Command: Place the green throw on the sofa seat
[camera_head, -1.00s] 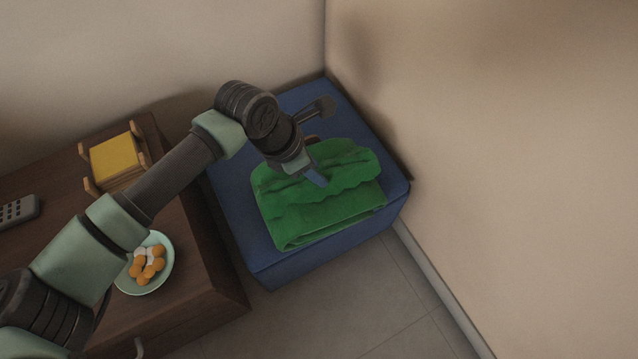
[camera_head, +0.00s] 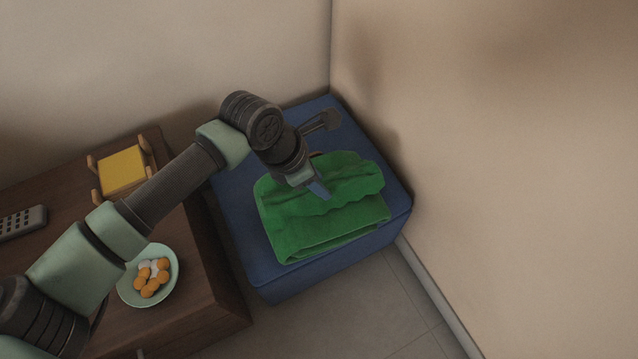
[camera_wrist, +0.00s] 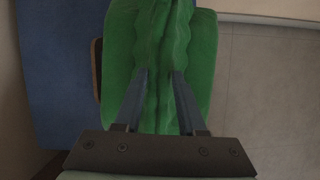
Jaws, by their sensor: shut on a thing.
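The green throw (camera_head: 330,226) lies folded on a blue padded seat (camera_head: 262,262), with a raised ridge bunched along its middle. The throw also fills the middle of the wrist view (camera_wrist: 206,60). My gripper (camera_head: 322,193) comes down from the upper left onto the throw. In the wrist view its two fingers (camera_wrist: 160,88) are closed on either side of the bunched ridge. The throw still appears to rest on the blue seat. A small brown thing shows partly behind the throw and my gripper; most of it is hidden.
A dark wooden cabinet (camera_head: 196,330) stands left of the seat. It holds a bowl (camera_head: 170,290) of orange and white pieces, a yellow stack in a wooden holder (camera_head: 122,171) and a remote (camera_head: 22,222). Walls close in behind and right; tiled floor (camera_head: 385,305) is clear in front.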

